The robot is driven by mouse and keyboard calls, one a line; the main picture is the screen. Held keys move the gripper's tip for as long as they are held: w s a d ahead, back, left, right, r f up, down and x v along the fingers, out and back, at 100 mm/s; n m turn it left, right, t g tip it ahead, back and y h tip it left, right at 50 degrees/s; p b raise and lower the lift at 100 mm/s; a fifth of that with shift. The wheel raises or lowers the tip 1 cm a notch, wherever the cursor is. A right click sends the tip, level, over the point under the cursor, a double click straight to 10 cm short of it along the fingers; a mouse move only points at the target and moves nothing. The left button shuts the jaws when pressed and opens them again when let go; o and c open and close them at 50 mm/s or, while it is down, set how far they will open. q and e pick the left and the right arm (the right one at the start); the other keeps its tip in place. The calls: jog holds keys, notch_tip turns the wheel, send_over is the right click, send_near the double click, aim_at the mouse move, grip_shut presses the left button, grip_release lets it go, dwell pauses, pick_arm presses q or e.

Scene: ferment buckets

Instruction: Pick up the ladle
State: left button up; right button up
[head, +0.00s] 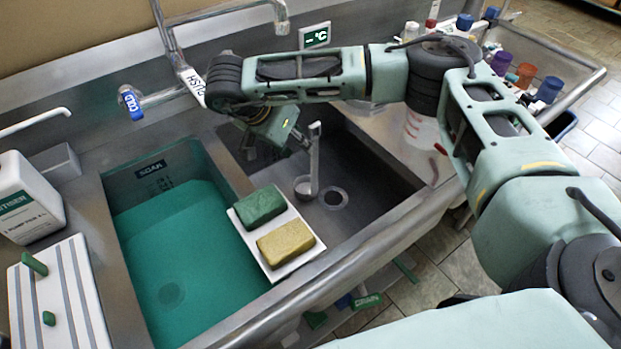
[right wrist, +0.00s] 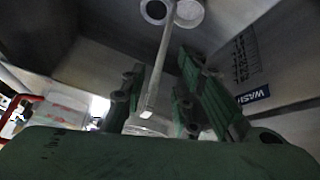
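The ladle (head: 314,160) stands upright in the right-hand sink basin, its hooked handle end up and its bowl low near the drain. It also shows in the right wrist view (right wrist: 159,72), its handle running between my finger lines. My right gripper (head: 285,132) is over that basin, just left of the handle in the head view. In the right wrist view its two fingers (right wrist: 162,78) are spread apart, with gaps seen beside the handle. Whether a finger touches the ladle I cannot tell. My left gripper is not in view.
The left basin (head: 165,215) holds green liquid. A white tray with a green sponge (head: 259,206) and a yellow sponge (head: 286,243) lies across the divider. The faucet (head: 170,35) stands behind. A white jug (head: 27,200) is at left. Bottles and cups crowd the right counter.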

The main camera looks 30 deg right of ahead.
jog(key=p+x, duration=0.1)
jog(key=x, duration=0.7)
jog(key=shift+d+p, duration=0.3)
jog(key=shift+p, duration=0.1)
jog(key=shift+w, duration=0.15)
jog(key=shift+c, duration=0.3)
grip_shut()
jog(key=shift+s+f, duration=0.1)
jog(key=shift+s, duration=0.1)
